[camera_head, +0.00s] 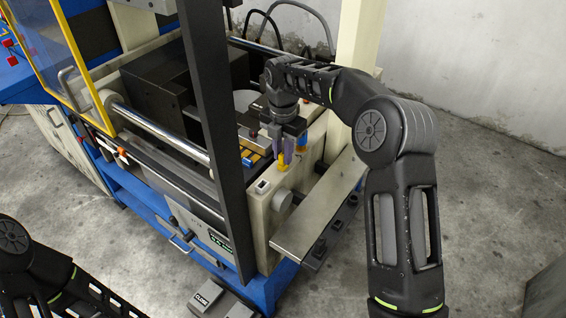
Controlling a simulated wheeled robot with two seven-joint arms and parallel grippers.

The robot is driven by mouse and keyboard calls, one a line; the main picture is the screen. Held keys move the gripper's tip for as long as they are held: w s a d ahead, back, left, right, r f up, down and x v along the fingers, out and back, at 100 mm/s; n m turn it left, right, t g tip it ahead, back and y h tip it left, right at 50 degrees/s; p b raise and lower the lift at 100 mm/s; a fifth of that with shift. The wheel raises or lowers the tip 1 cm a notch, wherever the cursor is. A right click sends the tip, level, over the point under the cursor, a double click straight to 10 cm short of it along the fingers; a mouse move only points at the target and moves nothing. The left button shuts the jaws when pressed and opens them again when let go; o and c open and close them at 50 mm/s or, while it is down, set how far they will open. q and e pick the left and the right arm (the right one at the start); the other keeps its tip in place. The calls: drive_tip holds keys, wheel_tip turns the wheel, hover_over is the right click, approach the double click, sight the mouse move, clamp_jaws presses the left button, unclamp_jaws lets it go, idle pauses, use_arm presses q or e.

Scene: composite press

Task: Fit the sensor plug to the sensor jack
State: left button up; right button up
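My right gripper (282,155) reaches down over the cream top of the machine's front right corner. Its purple fingers are at a small yellow piece (283,165), which may be the sensor plug. The piece is partly hidden by the fingers, and I cannot tell whether they grip it or only stand around it. A small white square socket with a dark centre (262,186), perhaps the sensor jack, sits on the cream top, nearer the front and left of the gripper, apart from it. My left arm shows at the lower left; its gripper is out of view.
A dark upright post (212,120) stands left of the gripper, and a cream column (357,60) behind it to the right. A round grey knob (281,200) is on the machine's side. A metal shelf (320,210) juts out right. Foot pedals (215,298) lie on the floor.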

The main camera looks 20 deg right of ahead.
drive_tip(key=o, duration=0.4)
drive_tip(key=shift+r, duration=0.1)
drive_tip(key=shift+w+r, duration=0.1)
drive_tip(key=shift+r, duration=0.25)
wheel_tip(320, 180, up, 4)
drive_tip(key=shift+b, duration=0.5)
wheel_tip(320, 180, up, 2)
drive_tip(key=shift+p, duration=0.7)
drive_tip(key=shift+r, duration=0.55)
drive_tip(key=shift+f, duration=0.1)
